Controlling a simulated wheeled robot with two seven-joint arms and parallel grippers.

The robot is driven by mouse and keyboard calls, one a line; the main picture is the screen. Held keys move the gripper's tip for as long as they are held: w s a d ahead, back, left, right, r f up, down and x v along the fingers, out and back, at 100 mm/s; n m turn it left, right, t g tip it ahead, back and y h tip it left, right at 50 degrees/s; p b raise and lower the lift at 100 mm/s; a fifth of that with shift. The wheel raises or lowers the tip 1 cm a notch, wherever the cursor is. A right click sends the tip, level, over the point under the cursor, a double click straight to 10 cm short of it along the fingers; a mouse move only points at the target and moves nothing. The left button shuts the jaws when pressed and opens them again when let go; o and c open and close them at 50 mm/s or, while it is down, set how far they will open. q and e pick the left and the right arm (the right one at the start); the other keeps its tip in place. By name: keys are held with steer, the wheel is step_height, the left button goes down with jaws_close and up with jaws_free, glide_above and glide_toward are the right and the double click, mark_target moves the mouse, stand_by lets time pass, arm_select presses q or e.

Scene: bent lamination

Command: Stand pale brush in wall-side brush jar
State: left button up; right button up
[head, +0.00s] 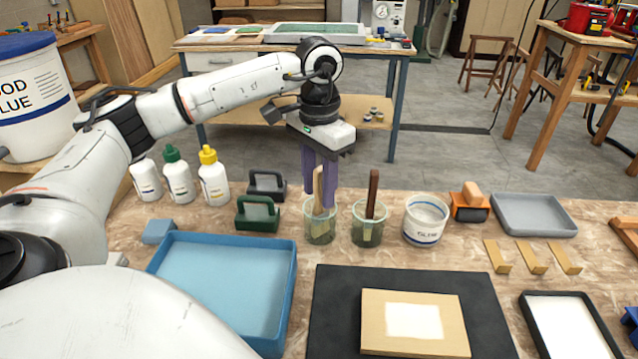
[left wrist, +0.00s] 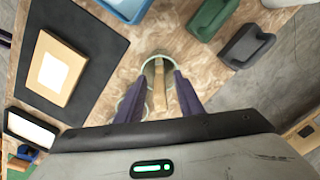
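The pale brush (head: 318,189) stands in the left of two clear green jars (head: 320,228), handle up and slightly tilted. The right jar (head: 369,232) holds a dark-handled brush (head: 373,190). My left gripper (head: 320,196) points down over the left jar, its purple fingers around the pale handle. In the left wrist view, the fingers (left wrist: 160,78) are spread, with the pale brush (left wrist: 159,92) between them and gaps on both sides. The jar's rim shows there; the other jar is mostly hidden behind a finger. My right gripper is out of view.
A glue tub (head: 426,220) stands right of the jars. Dark clamp-like blocks (head: 257,214) and several bottles (head: 213,178) are to the left. A blue tray (head: 225,285) and a black mat (head: 335,320) with a wooden board (head: 415,345) lie in front.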

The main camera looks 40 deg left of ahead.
arm_select(q)
step_height(320, 180, up, 10)
steer(key=shift+f, duration=0.2)
stand_by(1.0)
